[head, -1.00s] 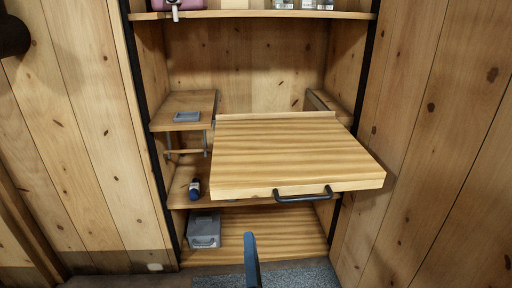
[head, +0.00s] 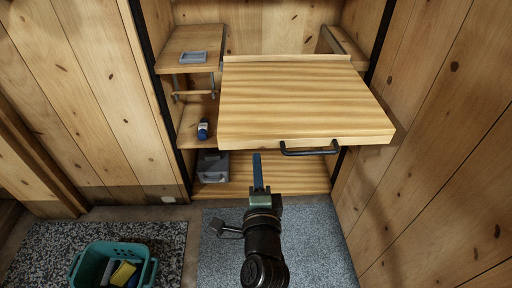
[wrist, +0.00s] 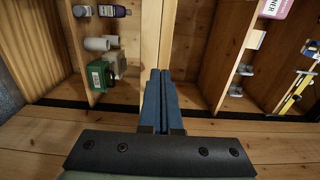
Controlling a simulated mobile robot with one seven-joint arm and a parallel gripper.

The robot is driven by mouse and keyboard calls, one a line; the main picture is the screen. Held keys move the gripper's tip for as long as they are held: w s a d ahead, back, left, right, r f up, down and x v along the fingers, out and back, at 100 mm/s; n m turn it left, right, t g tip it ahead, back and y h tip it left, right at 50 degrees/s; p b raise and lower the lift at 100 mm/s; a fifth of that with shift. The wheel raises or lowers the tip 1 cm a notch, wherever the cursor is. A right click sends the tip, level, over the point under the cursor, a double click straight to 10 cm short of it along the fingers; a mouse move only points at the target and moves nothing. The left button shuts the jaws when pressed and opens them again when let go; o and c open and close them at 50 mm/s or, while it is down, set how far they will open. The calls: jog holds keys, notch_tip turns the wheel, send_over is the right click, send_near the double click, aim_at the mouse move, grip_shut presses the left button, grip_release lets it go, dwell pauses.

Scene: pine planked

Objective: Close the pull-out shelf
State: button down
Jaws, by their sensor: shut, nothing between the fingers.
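The pull-out shelf (head: 300,100) is a striped wooden board that stands far out from the cabinet in the head view. My gripper (head: 257,158) has slim blue fingers, shut and empty. In the head view its tips appear just below the shelf's front edge, left of the handle. I cannot tell whether they touch the shelf. In the wrist view the shut fingers (wrist: 161,80) point toward the cabinet's compartments; I cannot make out the handle there.
A small side shelf (head: 187,42) holds a grey tray (head: 194,57). A teal basket (head: 84,271) is on the floor at left. A plank wall (head: 430,150) closes the right side.

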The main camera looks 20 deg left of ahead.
aim_at(255, 139)
jog(key=shift+b+x, duration=0.35)
jog(key=shift+x, duration=2.25)
jog(key=shift+w, duration=0.1)
